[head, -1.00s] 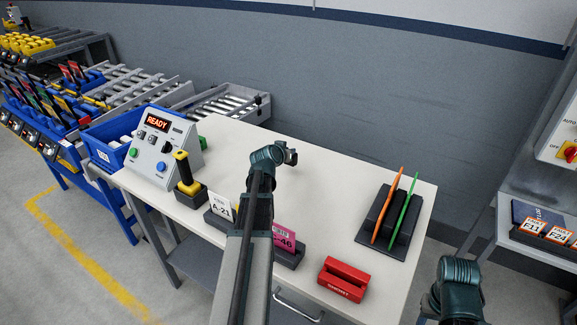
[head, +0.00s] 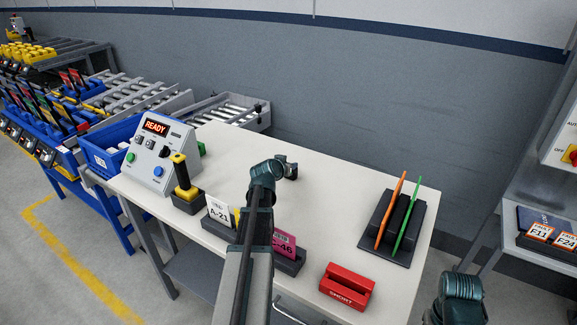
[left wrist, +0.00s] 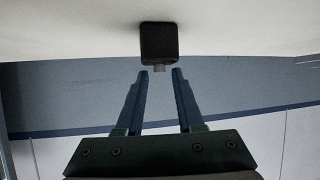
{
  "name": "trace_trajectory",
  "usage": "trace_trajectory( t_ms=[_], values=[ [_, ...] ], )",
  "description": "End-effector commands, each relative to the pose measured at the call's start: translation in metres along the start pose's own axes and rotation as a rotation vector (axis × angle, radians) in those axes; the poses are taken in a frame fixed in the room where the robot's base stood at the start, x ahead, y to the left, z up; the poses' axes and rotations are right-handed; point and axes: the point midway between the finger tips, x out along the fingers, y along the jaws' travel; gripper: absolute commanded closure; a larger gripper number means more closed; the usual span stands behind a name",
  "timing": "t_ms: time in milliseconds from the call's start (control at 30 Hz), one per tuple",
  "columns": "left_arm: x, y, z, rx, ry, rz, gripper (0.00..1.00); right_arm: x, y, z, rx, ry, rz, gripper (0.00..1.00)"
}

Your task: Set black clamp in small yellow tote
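My left gripper (left wrist: 161,72) is open and empty in the left wrist view. A black block with a short grey stub (left wrist: 159,43) is on the white surface just beyond the fingertips, apart from them; I cannot tell if it is the black clamp. That view looks inverted, with the wall below the surface. In the head view my left arm reaches over the white table (head: 322,225), and its hand hides what lies behind it. Small yellow containers (head: 20,50) stand on the far-left rack. Only my right arm's wrist part shows; its gripper is out of view.
On the table stand a READY control box (head: 160,150), a yellow-handled tool in a black base (head: 183,185), a card holder (head: 288,262), a red SHORT block (head: 346,285) and a black rack (head: 388,235). A blue bin (head: 105,150) is at the left. The table's back middle looks clear.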

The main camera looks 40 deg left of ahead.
Motion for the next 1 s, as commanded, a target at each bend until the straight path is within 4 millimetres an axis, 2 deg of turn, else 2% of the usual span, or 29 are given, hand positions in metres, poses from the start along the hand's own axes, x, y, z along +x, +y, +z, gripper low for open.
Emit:
trace_trajectory(
  t_ms=[300, 433, 800, 1000],
  values=[
    [0.000, 0.000, -0.001, 0.000, 0.000, 0.000, 0.51, -0.001, 0.000, 0.000, 0.000, 0.000, 0.000, 0.50],
    [-0.006, 0.000, -0.005, 0.000, 0.000, 0.000, 0.51, -0.007, 0.001, 0.000, 0.000, 0.000, 0.000, 0.50],
    [-0.082, 0.001, -0.005, -0.002, 0.000, -0.001, 0.51, -0.042, 0.004, 0.003, 0.000, 0.000, 0.000, 0.50],
    [-0.110, 0.001, -0.004, -0.001, 0.000, -0.001, 0.51, -0.055, 0.005, 0.003, 0.000, 0.000, 0.000, 0.50]
  ],
)
